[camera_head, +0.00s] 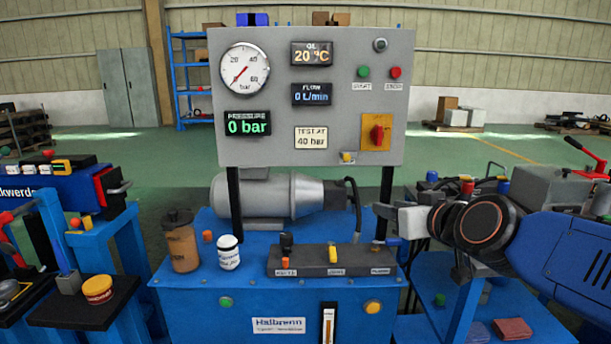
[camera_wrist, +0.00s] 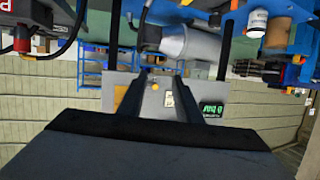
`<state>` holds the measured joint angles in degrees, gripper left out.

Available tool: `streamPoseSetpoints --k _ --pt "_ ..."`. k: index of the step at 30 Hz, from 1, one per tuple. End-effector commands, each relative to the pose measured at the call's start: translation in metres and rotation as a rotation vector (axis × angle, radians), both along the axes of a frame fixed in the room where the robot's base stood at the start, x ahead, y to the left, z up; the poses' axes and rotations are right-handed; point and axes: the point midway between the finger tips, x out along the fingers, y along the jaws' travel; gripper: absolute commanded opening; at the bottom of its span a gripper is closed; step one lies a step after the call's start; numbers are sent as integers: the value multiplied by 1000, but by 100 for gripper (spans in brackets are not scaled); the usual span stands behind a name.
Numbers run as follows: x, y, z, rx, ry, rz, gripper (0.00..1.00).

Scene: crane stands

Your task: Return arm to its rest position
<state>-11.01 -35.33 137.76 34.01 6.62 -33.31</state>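My arm (camera_head: 570,262) is blue with dark round joints and reaches in from the right edge in the head view. My gripper (camera_head: 386,224) points left, in front of the right post of the test bench panel. In the wrist view my gripper (camera_wrist: 158,84) shows two dark fingers standing apart with nothing between them. It is open and empty. The grey control panel (camera_head: 260,150) stands beyond it and appears upside down in the wrist view (camera_wrist: 116,80). The panel reads 0 bar, 20 °C and 0 L/min.
The blue bench (camera_head: 185,290) carries a brown canister (camera_head: 181,246), a white jar (camera_head: 229,255) and a dark valve block (camera_head: 312,262). A grey motor (camera_head: 265,196) lies behind them. A side table with a yellow-red tin (camera_head: 97,289) is at left. Another blue bench (camera_head: 545,325) lies under my arm.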

Motion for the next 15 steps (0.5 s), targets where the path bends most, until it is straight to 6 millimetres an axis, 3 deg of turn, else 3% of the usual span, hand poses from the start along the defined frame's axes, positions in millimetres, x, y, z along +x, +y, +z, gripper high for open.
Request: streamPoseSetpoints --k 5,9,15 --pt "-54 -15 -72 -33 261 23 31" --pt "-105 -40 -125 -69 484 -25 31" --pt "-169 -79 -176 -114 734 -150 31"
